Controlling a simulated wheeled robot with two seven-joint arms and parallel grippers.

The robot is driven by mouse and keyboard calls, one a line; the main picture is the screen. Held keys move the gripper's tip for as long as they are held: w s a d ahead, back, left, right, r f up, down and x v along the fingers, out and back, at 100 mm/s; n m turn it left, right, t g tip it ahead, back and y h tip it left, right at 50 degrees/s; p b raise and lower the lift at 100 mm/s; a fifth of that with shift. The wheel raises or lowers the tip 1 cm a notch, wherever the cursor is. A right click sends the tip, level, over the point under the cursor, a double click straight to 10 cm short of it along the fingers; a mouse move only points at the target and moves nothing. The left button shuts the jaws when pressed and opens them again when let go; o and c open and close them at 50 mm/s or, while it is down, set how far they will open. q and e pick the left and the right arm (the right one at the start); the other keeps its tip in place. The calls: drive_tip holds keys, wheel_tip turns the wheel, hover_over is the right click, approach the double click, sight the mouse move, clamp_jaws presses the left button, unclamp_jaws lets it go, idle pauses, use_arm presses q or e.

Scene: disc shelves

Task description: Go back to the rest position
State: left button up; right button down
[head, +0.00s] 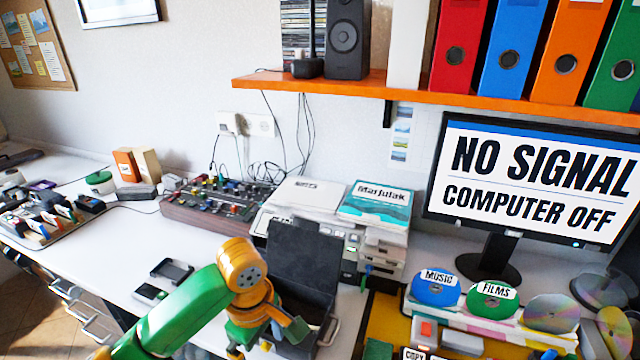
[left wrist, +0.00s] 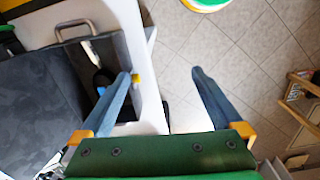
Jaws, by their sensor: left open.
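My left arm comes in from the left in the head view, and its gripper (head: 270,340) hangs low at the bottom, in front of the open dark case (head: 304,255). In the left wrist view my left gripper (left wrist: 164,78) has its two blue fingers wide apart with nothing between them. The left finger overlaps the edge of the dark case (left wrist: 50,95), and the right finger is over the tiled floor. My right gripper is in neither view.
A monitor (head: 535,185), a printer (head: 305,205) and a mixer (head: 218,203) stand behind. The desk's left-middle (head: 110,245) is mostly clear.

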use_arm(q)
drive_tip(key=s+d+f+m+t+h, duration=0.2)
drive_tip(key=s+d+f+m+h, duration=0.3)
drive_tip(key=f+m, duration=0.4)
drive_tip(key=s+a+f+m+t+y, duration=0.25)
drive_tip(key=s+a+m+y, duration=0.25)
drive_tip(key=s+a, duration=0.6)
wheel_tip(320, 180, down, 16)
drive_tip(key=a+m+g, duration=0.1)
drive_tip(key=g, duration=0.1)
drive_tip(key=s+a+f+g, duration=0.1)
drive_tip(key=s+a+f, duration=0.1)
drive_tip(key=s+f, duration=0.9)
drive_tip(key=shift+s+f, duration=0.4)
drive_tip(key=shift+s, duration=0.65)
drive_tip(key=shift+g, duration=0.25)
drive_tip(key=shift+c, duration=0.2)
